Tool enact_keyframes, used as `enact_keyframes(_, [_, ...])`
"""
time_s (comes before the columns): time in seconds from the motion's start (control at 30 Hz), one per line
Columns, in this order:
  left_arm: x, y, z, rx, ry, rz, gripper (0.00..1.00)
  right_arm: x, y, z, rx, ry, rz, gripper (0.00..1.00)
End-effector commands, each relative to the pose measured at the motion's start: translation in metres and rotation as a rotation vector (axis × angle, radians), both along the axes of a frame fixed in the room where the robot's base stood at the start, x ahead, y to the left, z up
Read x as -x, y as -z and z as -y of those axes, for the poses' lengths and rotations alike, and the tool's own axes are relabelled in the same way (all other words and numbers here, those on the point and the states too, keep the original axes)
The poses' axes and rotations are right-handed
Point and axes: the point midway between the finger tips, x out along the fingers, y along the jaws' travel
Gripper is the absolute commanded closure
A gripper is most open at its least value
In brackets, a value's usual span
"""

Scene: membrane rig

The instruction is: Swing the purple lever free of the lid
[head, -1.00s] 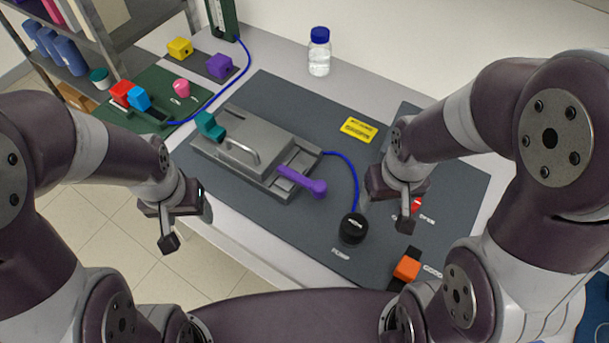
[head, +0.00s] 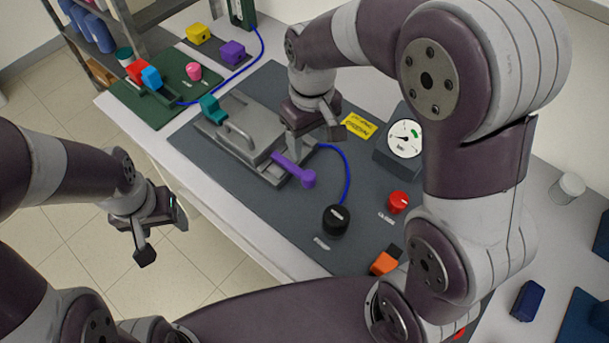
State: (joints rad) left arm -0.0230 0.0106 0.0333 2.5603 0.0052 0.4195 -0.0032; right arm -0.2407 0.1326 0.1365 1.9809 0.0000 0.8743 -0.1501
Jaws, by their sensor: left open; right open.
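The purple lever (head: 294,170) lies at the right end of the grey metal rig, its round knob pointing down and right. The grey lid (head: 228,142) with its bar handle (head: 239,137) sits on the rig's base. A teal lever (head: 210,108) stands at the lid's left end. My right gripper (head: 315,137) is open just above and behind the purple lever, near the rig's right end; it hides part of the rig there, and I see no contact with the lever. My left gripper (head: 160,232) is open and empty, over the floor in front of the table.
A blue tube (head: 346,170) curves from the rig toward a black knob (head: 336,219). A gauge (head: 404,139), a red knob (head: 397,201) and an orange switch (head: 383,262) are to the right. Colored blocks stand at the back left. The mat in front of the rig is clear.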

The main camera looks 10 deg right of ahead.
Motion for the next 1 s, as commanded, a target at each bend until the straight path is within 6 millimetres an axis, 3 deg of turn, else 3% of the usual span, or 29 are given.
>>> enact_keyframes(0.17, [0.0,-0.001,0.0,0.0,0.0,0.0,0.34,0.005,0.024,0.002,0.006,-0.012,-0.025,0.4])
enact_keyframes(0.4, [0.0,-0.005,0.0,0.0,0.0,0.0,0.34,0.006,0.085,0.002,0.006,-0.01,-0.024,0.4])
enact_keyframes(0.6, [0.0,-0.006,0.0,0.0,0.0,0.0,0.34,0.005,0.119,0.001,0.005,-0.01,-0.021,0.4])
enact_keyframes(0.97, [0.0,-0.006,0.0,0.0,0.0,0.0,0.34,0.004,0.128,0.001,0.004,-0.01,-0.017,0.4])
enact_keyframes(1.0, [0.0,-0.006,0.0,0.0,0.0,0.0,0.34,0.004,0.128,0.001,0.004,-0.01,-0.017,0.53])
